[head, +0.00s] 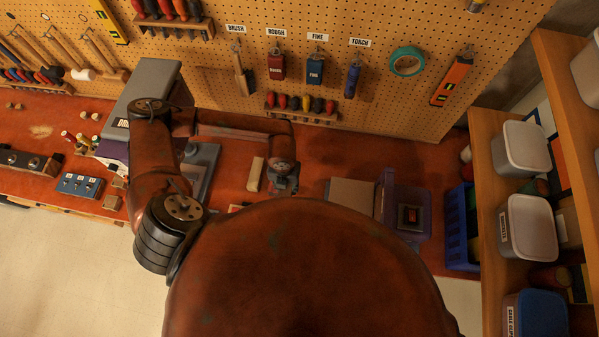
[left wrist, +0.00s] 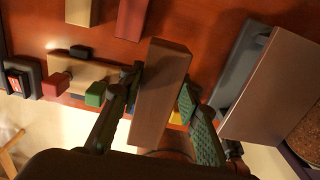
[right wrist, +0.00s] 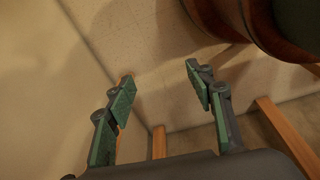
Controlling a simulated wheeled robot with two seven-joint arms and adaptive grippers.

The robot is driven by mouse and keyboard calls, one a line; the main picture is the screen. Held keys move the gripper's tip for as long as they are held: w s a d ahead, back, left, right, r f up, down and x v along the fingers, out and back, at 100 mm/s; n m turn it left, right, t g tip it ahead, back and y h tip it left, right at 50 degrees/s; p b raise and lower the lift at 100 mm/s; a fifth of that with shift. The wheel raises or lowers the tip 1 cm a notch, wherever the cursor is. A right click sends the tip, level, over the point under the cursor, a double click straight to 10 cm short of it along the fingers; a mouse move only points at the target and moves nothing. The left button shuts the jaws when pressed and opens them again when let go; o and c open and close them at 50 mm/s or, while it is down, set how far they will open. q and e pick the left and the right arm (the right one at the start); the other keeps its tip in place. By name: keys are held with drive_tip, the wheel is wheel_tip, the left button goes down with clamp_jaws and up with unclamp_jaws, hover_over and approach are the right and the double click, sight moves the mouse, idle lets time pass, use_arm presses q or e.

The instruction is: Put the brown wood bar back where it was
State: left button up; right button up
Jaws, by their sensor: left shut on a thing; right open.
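The brown wood bar (left wrist: 162,92) is between the two fingers of my left gripper (left wrist: 165,105) in the left wrist view. The gripper is shut on it, and the bar's long side points away from the wrist. In the head view my left gripper (head: 284,182) is over the red-brown bench, just right of a pale wood bar (head: 256,174). I cannot make out the held bar there. My right gripper (right wrist: 158,92) is open and empty in the right wrist view, with a pale surface beyond it. The head view does not show it.
A fixture with red and green blocks (left wrist: 75,80) lies below the left gripper. A red-brown bar (left wrist: 132,18) and a pale block (left wrist: 82,10) lie near it. A grey-topped box (left wrist: 262,90) is close on the right. The pegboard (head: 380,90) with hanging tools stands behind the bench.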

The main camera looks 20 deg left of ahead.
drive_tip(key=s+g, duration=0.1)
drive_tip(key=s, duration=0.8)
use_arm(q)
drive_tip(key=w+f, duration=0.2)
drive_tip(key=w, duration=0.1)
drive_tip(key=w+f, duration=0.2)
drive_tip(key=w, duration=0.1)
drive_tip(key=w+f, duration=0.3)
drive_tip(key=shift+w+a+f+b, duration=0.1)
drive_tip(key=shift+w+a+b, duration=0.25)
drive_tip(key=shift+w+f+b, duration=0.3)
drive_tip(key=shift+f+b, duration=0.15)
drive_tip(key=shift+b, duration=0.2)
drive_tip(key=shift+w+f, duration=0.2)
drive_tip(key=shift+f, duration=0.05)
drive_tip(key=f+b, duration=0.3)
drive_tip(key=shift+w+a+f, duration=0.1)
drive_tip(key=shift+w+f, duration=0.05)
drive_tip(key=shift+w, duration=0.05)
drive_tip(key=shift+f, duration=0.2)
drive_tip(key=o, duration=1.1)
drive_tip(key=shift+r, duration=0.1)
drive_tip(key=shift+o, duration=1)
use_arm(e)
drive_tip(key=w+f, duration=0.4)
drive_tip(key=f, duration=0.1)
drive_tip(key=shift+d+f, duration=0.2)
